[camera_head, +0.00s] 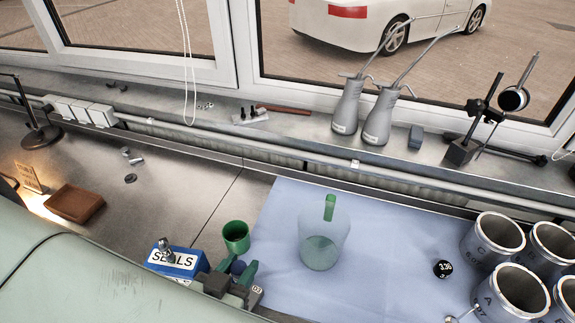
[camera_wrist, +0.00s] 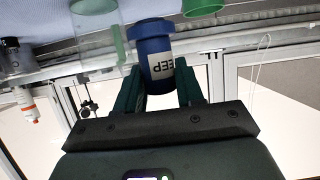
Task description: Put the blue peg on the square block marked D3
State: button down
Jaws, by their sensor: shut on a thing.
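My gripper (camera_head: 237,269) is at the bottom of the head view, its green fingers shut on the blue peg (camera_head: 238,267). In the wrist view, the fingers (camera_wrist: 160,92) hold the peg (camera_wrist: 155,45), which has a wider blue head and a white label reading "EEP". A small grey block marked D3 (camera_head: 257,291) shows right beside my gripper in the head view, partly hidden by it. I cannot tell the gap between peg and block.
A blue and white SEALS box (camera_head: 172,260) is just left of my gripper. A green cup (camera_head: 236,238) stands behind it. A clear jug (camera_head: 322,245) stands on the blue mat (camera_head: 390,225). Metal cylinders (camera_head: 492,235) crowd the right. The mat's middle is mostly clear.

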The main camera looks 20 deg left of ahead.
jog(key=shift+f, duration=3.15)
jog(key=c, duration=0.7)
grip_release()
jog(key=shift+f, duration=0.15)
jog(key=v, duration=1.2)
jog(key=shift+r, duration=0.2)
jog(key=shift+w, duration=0.1)
